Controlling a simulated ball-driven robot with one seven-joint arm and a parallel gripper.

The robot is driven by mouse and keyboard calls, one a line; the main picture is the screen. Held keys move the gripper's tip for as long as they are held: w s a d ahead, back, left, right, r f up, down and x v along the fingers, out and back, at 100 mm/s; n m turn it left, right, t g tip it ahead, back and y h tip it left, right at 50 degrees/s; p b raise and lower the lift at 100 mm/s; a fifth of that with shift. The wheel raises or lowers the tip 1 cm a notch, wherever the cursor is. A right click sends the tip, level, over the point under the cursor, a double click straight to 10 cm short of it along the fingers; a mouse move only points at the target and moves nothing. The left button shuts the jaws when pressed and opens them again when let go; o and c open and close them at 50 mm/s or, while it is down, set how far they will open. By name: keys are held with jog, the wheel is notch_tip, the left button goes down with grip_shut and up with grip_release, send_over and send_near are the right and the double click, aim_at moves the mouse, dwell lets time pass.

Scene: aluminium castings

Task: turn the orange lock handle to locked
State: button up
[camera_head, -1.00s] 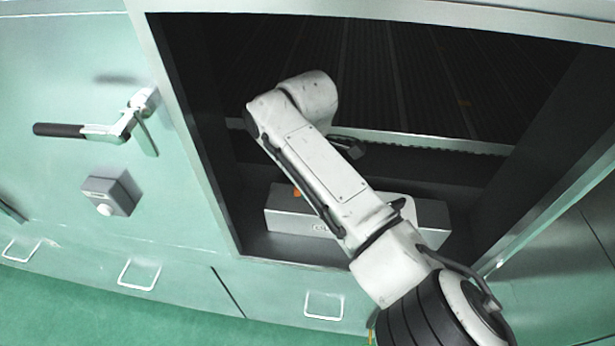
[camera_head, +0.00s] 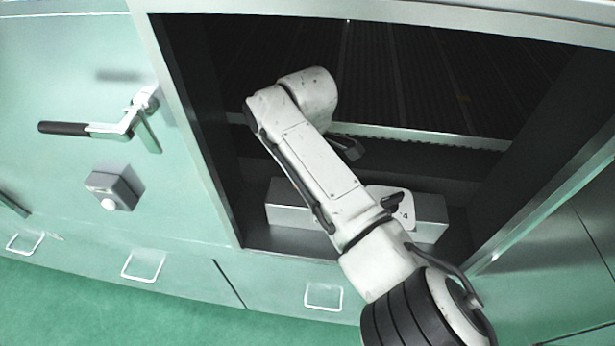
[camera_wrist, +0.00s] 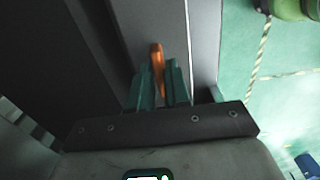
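The orange lock handle (camera_wrist: 158,64) shows in the wrist view, standing between the two teal fingers of my gripper (camera_wrist: 160,80). The fingers look closed against its sides, and its lower part is hidden between them. Behind it is a plain grey surface. In the head view my arm reaches down into the dark cabinet opening, in front of a grey box (camera_head: 288,214) low inside it. The handle and my gripper are hidden behind the arm there.
The opening's pale frame (camera_head: 205,170) stands left of my arm. On the green panel further left are a lever with a black grip (camera_head: 65,128) and a grey button box (camera_head: 113,188). In the wrist view a rope (camera_wrist: 258,55) and green floor lie at right.

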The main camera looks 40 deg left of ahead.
jog(key=o, duration=0.4)
jog(key=shift+c, duration=0.2)
notch_tip(320, 180, up, 11)
jog(key=b, duration=0.1)
jog(key=shift+f, duration=0.15)
jog(key=shift+s, duration=0.1)
dwell(0.6)
